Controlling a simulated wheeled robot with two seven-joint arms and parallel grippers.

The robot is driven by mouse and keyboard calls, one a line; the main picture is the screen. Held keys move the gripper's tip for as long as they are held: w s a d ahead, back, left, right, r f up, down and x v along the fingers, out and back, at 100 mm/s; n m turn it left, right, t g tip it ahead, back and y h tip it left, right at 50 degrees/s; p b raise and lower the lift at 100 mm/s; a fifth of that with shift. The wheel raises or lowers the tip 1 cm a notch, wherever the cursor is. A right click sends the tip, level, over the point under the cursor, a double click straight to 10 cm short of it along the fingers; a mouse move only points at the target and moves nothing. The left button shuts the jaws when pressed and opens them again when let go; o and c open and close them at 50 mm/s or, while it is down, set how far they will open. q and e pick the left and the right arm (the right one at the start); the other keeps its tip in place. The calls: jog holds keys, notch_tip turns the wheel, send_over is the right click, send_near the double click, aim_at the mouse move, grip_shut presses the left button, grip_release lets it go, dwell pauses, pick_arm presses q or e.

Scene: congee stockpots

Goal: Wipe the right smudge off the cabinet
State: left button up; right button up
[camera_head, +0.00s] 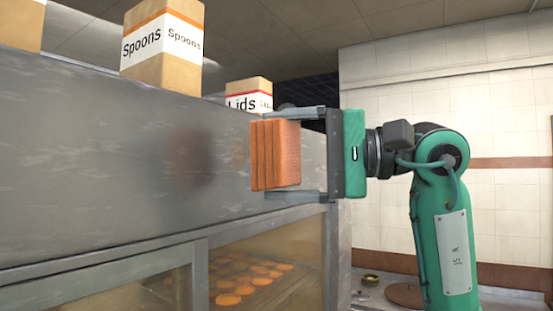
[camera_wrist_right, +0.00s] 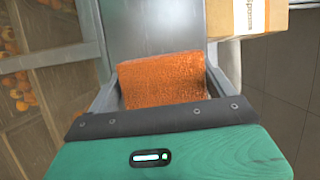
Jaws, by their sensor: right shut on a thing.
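The metal cabinet (camera_head: 90,150) has a brushed grey upper panel that fills the left and middle of the head view. A blurred dark reddish-brown patch (camera_head: 188,155) shows on this panel; I cannot tell whether it is a smudge or a reflection. My right gripper (camera_head: 292,152) is shut on an orange ridged sponge (camera_head: 275,154), in front of the panel's right end. The sponge also shows in the wrist view (camera_wrist_right: 162,80), between the fingers, with the grey panel (camera_wrist_right: 150,25) beyond it. I cannot tell whether sponge and panel touch. My left gripper is out of view.
A Spoons box (camera_head: 162,40) and a Lids box (camera_head: 248,97) stand on top of the cabinet. Below the panel, glass (camera_head: 225,285) covers trays with several round orange foods. A tiled wall (camera_head: 400,80) stands behind my right arm.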

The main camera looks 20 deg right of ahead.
jog(key=shift+s+d+b, duration=0.4)
jog(key=shift+s+d, duration=0.25)
jog(key=shift+s, duration=0.1)
jog(key=shift+s+d, duration=0.35)
jog(key=shift+s, duration=0.1)
jog(key=shift+w+a, duration=0.15)
jog(key=shift+w+a+p, duration=0.3)
jog(key=shift+w+a, duration=0.75)
jog(key=shift+w, duration=0.25)
jog(key=shift+w+a+p, duration=0.3)
jog(key=shift+w+a, duration=0.7)
jog(key=shift+w, duration=0.3)
jog(key=shift+w+a, duration=0.65)
jog(key=shift+w, duration=0.15)
